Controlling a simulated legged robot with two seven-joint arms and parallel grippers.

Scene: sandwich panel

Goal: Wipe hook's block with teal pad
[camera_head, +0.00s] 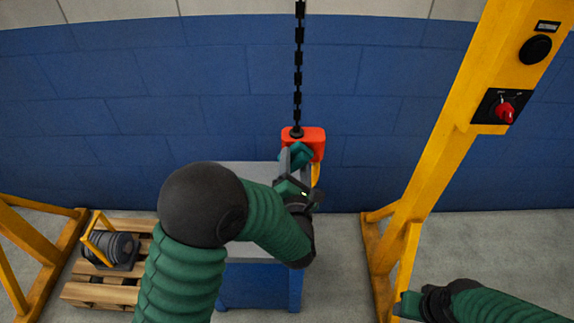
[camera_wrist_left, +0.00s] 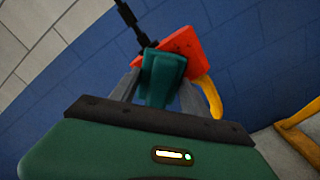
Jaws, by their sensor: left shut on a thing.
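The hook's block (camera_head: 316,137) is an orange-red block hanging on a black chain (camera_head: 298,65), with a yellow hook (camera_head: 316,174) below it. My left gripper (camera_head: 292,160) is shut on the teal pad (camera_head: 301,154), right at the block's near left side. In the left wrist view, the teal pad (camera_wrist_left: 163,78) sits between the two grey fingers and overlaps the block (camera_wrist_left: 186,48); it seems to touch it, but contact is not certain. The yellow hook (camera_wrist_left: 209,97) shows to the right. My right gripper (camera_head: 408,305) is at the lower right, away from the block; its fingers are too small to read.
A blue cabinet with a grey top (camera_head: 262,170) stands below the block, partly hidden by my left arm. A yellow post (camera_head: 440,150) with a red switch (camera_head: 505,112) stands right. A wooden pallet (camera_head: 100,292) carries a grey motor-like part (camera_head: 110,250) at left. A blue wall is behind.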

